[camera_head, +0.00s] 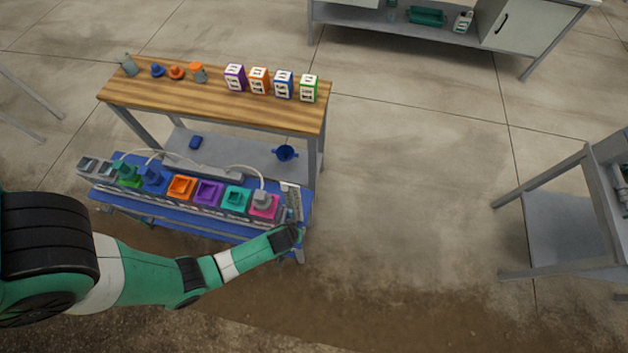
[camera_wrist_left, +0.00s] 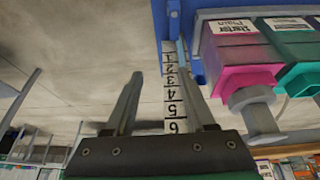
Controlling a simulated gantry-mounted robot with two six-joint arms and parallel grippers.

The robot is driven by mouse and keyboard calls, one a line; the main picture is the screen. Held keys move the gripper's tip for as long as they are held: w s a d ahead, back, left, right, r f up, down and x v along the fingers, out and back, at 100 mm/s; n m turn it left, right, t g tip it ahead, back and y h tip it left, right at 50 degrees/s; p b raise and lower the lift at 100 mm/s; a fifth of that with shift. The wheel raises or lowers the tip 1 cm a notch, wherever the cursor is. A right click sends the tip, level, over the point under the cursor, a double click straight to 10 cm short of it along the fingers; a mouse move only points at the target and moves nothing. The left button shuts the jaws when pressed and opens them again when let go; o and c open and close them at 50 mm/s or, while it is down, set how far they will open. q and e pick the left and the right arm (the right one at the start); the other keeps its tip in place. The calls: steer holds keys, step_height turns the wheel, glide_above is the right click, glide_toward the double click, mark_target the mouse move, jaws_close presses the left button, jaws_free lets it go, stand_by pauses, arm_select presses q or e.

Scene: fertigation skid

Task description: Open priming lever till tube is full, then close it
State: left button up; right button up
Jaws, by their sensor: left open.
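My left gripper (camera_head: 292,236) is at the right end of the blue skid (camera_head: 180,222), low at its front corner. In the left wrist view its two fingers (camera_wrist_left: 160,65) stand apart, with nothing seen held between them. A white scale strip (camera_wrist_left: 172,92) with black numbers shows between and beyond the fingers; contact cannot be told. A clear tube and its fill level cannot be made out. I cannot pick out the priming lever for certain. A grey round fitting (camera_wrist_left: 252,100) sits by the pink-rimmed tank (camera_wrist_left: 240,55), right of the fingers. My right gripper is not in view.
Several coloured tanks (camera_head: 208,192) line the skid, with pale hoses behind. A wooden bench (camera_head: 200,95) behind holds several labelled boxes (camera_head: 258,79) and small caps. A blue pot (camera_head: 286,152) sits on its lower shelf. Floor right of the skid is clear.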

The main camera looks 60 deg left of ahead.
arm_select(q)
steer(key=a+f+b, duration=0.1)
steer(key=f+b, duration=0.1)
steer(key=f, duration=0.2)
steer(key=a+f+b, duration=0.1)
steer(key=f+b, duration=0.2)
steer(key=f, duration=0.1)
steer(key=a+f+b, duration=0.2)
steer(key=f+b, duration=0.1)
steer(key=f, duration=0.2)
steer(key=shift+s+f, duration=0.1)
steer(key=shift+s, duration=0.2)
steer(key=shift+w+a+f+b, duration=0.1)
steer(key=shift+w+f+b, duration=0.05)
steer(key=shift+f+b, duration=0.2)
steer(key=shift+r, duration=0.1)
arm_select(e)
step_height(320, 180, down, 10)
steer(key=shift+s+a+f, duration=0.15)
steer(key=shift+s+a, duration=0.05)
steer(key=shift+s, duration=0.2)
arm_select(q)
jaws_close()
